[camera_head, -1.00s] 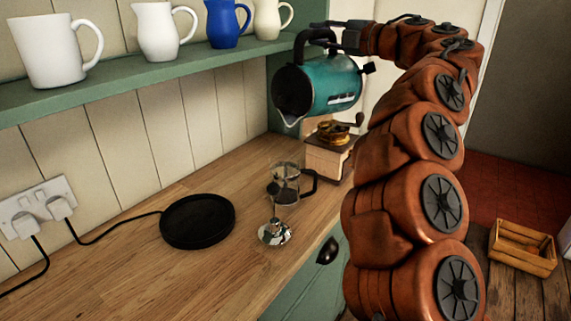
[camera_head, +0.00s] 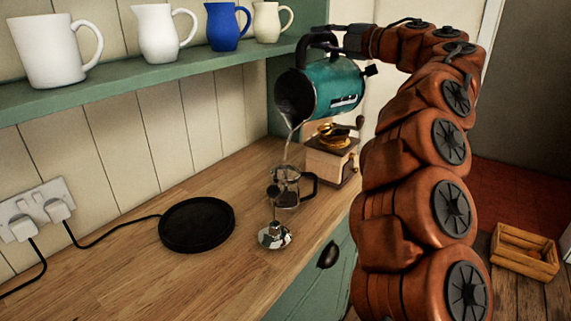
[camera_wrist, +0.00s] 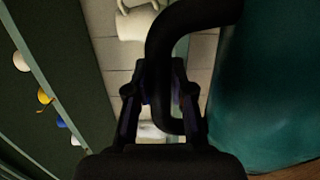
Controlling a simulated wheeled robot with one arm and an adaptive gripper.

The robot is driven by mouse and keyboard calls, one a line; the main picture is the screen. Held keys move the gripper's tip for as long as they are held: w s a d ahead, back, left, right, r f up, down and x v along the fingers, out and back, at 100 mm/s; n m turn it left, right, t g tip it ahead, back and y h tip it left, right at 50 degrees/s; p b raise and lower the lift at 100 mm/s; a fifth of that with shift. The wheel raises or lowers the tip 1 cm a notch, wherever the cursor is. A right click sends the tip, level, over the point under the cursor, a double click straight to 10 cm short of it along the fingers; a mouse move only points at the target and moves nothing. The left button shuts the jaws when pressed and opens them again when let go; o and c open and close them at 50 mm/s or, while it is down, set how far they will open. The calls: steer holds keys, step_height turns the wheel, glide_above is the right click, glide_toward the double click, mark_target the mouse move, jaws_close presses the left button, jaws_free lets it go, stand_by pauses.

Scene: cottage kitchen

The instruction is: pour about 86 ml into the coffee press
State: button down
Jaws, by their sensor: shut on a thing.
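A teal kettle (camera_head: 338,88) hangs tilted above the worktop, its open mouth and spout to the lower left. My gripper (camera_head: 334,42) is shut on the kettle's black handle; the handle also shows between the fingers in the wrist view (camera_wrist: 165,85). A thin stream of water (camera_head: 290,143) runs from the spout down towards the glass coffee press (camera_head: 288,190), which stands upright below with its black handle to the right. The water level inside is too small to make out. The press's plunger (camera_head: 274,234), with a shiny metal disc, stands in front of the press.
A round black kettle base (camera_head: 197,224) lies left of the press, its cord running to the wall sockets (camera_head: 40,207). A coffee grinder (camera_head: 331,152) stands close behind the press. A green shelf (camera_head: 150,76) holds white mugs, jugs and a blue jug.

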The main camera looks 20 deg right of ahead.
steer(key=shift+w+d+r, duration=0.1)
steer(key=shift+d, duration=0.2)
steer(key=shift+w+d, duration=0.15)
steer(key=shift+a+b, duration=0.3)
steer(key=shift+b, duration=0.2)
stand_by(0.7)
